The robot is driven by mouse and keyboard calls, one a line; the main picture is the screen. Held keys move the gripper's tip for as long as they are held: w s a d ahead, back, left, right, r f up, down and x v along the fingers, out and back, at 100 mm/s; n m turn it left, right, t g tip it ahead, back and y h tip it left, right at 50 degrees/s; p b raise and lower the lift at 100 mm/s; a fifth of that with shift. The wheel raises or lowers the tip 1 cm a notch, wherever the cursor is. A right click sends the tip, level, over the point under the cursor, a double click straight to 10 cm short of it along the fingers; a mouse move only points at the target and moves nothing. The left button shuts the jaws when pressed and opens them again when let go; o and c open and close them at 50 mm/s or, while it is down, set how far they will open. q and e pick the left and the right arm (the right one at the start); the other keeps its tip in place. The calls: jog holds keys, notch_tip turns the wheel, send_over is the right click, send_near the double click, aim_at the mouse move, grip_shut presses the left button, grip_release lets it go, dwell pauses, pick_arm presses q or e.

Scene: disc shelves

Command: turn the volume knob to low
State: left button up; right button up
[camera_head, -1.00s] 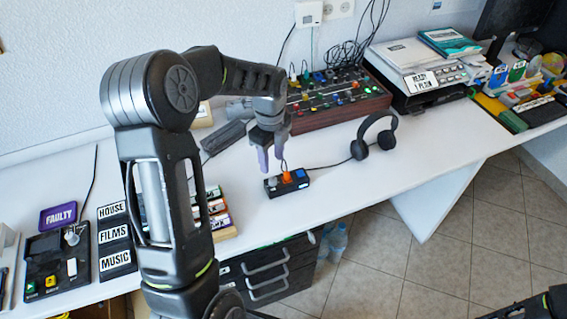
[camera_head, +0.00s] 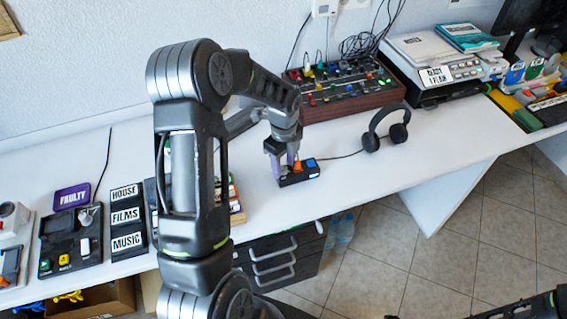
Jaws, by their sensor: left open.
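A small black control box (camera_head: 296,181) lies on the white desk near its front edge, with a blue button (camera_head: 311,164) at its right end and an orange part near its middle. My left gripper (camera_head: 282,168) is open and points down at the left part of this box. Its purple-grey fingers cover the box's left end, where a grey knob-like part showed earlier; I cannot tell whether they touch it. A silver knob (camera_head: 86,217) also shows on a black panel at the far left. No volume label is legible. My right gripper is out of view.
A mixer (camera_head: 345,94) with coloured knobs stands behind the box. Headphones (camera_head: 387,130) stand to its right, before a labelled machine (camera_head: 437,76). A FAULTY sign (camera_head: 72,196) and a rack labelled HOUSE, FILMS, MUSIC (camera_head: 126,218) stand at left.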

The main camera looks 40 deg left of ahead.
pick_arm(q)
jog(key=shift+f, duration=0.25)
jog(key=shift+c, duration=0.2)
grip_shut()
dwell(0.3)
